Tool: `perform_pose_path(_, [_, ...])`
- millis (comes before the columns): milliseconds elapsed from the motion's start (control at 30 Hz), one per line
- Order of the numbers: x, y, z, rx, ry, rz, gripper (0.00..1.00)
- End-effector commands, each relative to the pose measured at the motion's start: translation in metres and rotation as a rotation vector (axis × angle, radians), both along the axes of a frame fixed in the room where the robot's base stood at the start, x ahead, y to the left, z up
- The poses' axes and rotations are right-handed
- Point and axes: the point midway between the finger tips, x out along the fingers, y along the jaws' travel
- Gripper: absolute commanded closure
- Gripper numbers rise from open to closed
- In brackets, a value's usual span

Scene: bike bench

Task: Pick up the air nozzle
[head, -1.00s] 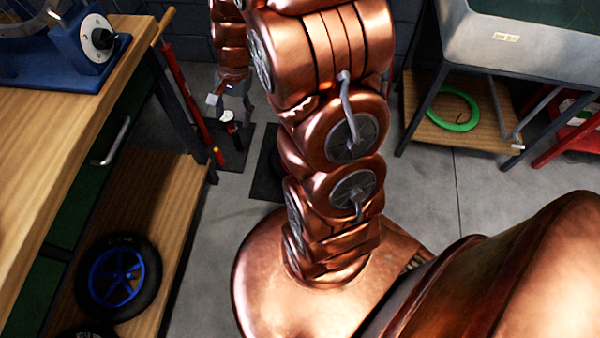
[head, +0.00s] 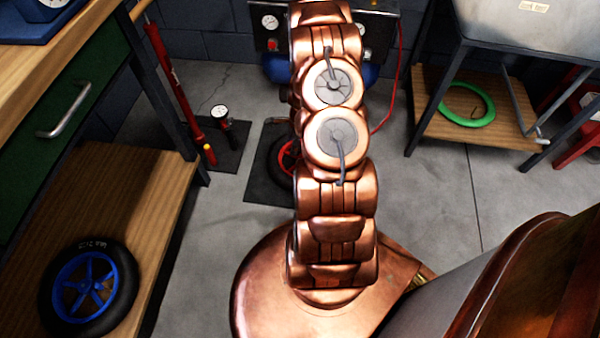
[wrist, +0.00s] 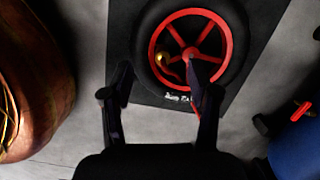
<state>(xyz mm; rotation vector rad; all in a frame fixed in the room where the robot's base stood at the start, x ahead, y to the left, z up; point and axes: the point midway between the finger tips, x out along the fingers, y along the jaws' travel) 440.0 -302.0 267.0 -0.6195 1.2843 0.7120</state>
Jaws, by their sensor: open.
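In the wrist view, a small brass-coloured piece (wrist: 162,58) shows against the red-spoked wheel, which lies flat on a dark mat. It may be part of the air nozzle; it is too small and dark to be sure. A thin red line, perhaps its hose, shows by the right finger. My gripper (wrist: 167,84) is open and empty, its two dark fingers apart on either side of the near part of the tyre. The brass piece lies beyond the fingertips, between their lines. In the head view my arm hides the gripper and most of the wheel.
The red-rimmed wheel (head: 286,158) lies on its mat (head: 262,188). A compressor (head: 381,28) with gauges stands behind, a red hose (head: 389,112) hanging from it. A floor pump (head: 222,122) and the wooden bench are left. A shelf with a green ring (head: 468,110) is right.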

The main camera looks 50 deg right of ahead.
Motion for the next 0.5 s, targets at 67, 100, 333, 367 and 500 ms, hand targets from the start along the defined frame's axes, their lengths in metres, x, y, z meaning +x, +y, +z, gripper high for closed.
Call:
perform_pose_path(67, [-0.011, -0.009, -0.036, 0.002, 0.016, -0.067, 0.4])
perform_pose_path(100, [-0.015, -0.013, -0.046, -0.001, 0.021, -0.097, 0.4])
perform_pose_path(333, [-0.027, -0.025, -0.077, -0.007, 0.037, -0.182, 0.4])
perform_pose_path(367, [-0.027, -0.025, -0.079, -0.007, 0.039, -0.185, 0.4])
perform_pose_path(500, [-0.026, -0.024, -0.092, -0.007, 0.039, -0.186, 0.4])
